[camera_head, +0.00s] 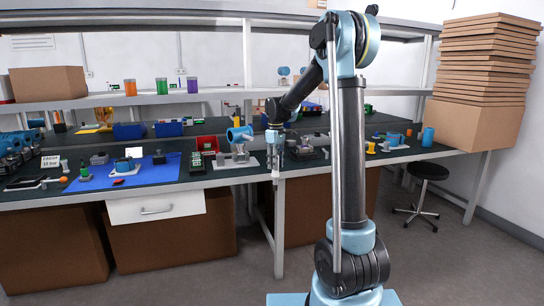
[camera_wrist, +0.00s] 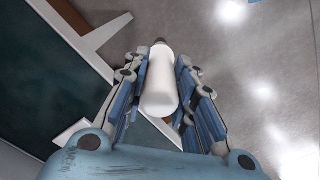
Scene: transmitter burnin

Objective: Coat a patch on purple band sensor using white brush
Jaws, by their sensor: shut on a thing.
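My gripper (camera_wrist: 161,75) is shut on a white, rounded, bottle-like body with a dark narrow tip, which I take to be the white brush (camera_wrist: 160,88). Its tip points away from my wrist. In the head view my gripper (camera_head: 275,150) hangs at the bench's front edge, and the white brush (camera_head: 276,172) shows small below it. The wrist view has the grey floor beneath the brush and the bench at the left. I cannot make out a purple band on any sensor; several blue devices on the bench are too small to tell apart.
The dark-topped bench (camera_head: 230,178) carries a blue mat (camera_head: 150,172), a red bin (camera_head: 206,143) and a blue pipe fitting (camera_head: 240,135) near my gripper. A shelf (camera_head: 215,95) runs above. A stool (camera_head: 428,172) stands at the right. Open floor lies in front.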

